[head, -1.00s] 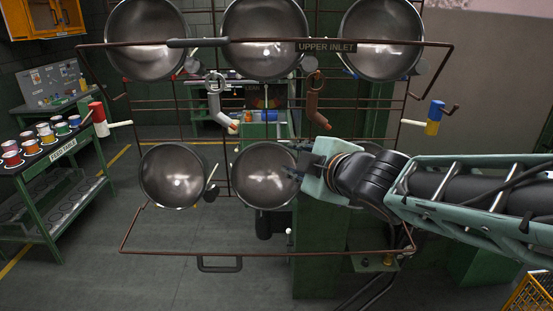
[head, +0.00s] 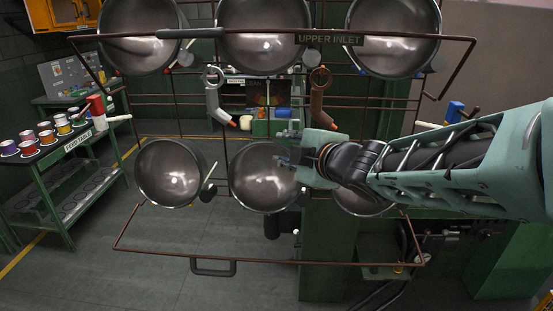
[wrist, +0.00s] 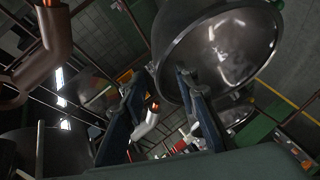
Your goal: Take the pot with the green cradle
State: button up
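Several steel pots hang on a dark wire rack. The lower middle pot (head: 262,185) has my gripper (head: 282,161) at its upper right rim. A large pot (wrist: 215,50) fills the upper middle of the wrist view, with its rim close to the fingertips. There my gripper (wrist: 158,80) has its two fingers apart, with nothing clearly between them. I cannot tell whether the fingers touch the rim. A small green piece (wrist: 277,4) shows at that pot's edge; I cannot tell whether it is the green cradle. No green cradle is clear in the head view.
The lower left pot (head: 168,175) hangs beside the middle one. The lower right pot (head: 352,202) is partly behind my arm. Upper pots (head: 264,38) hang above. A grey pipe (head: 214,92) and a brown pipe (head: 318,95) project between rows. A green feed table (head: 75,140) stands left.

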aim_at(277, 145)
jog(key=shift+a+r+x, duration=0.1)
jog(key=shift+a+x, duration=0.05)
jog(key=shift+x, duration=0.95)
jog(key=shift+a+r+x, duration=0.1)
jog(key=shift+a+x, duration=0.05)
jog(key=shift+x, duration=1)
jog(key=shift+w+a+f, duration=0.15)
jog(key=shift+w+a, duration=0.15)
jog(key=shift+w, duration=0.25)
jog(key=shift+c, duration=0.3)
grip_shut()
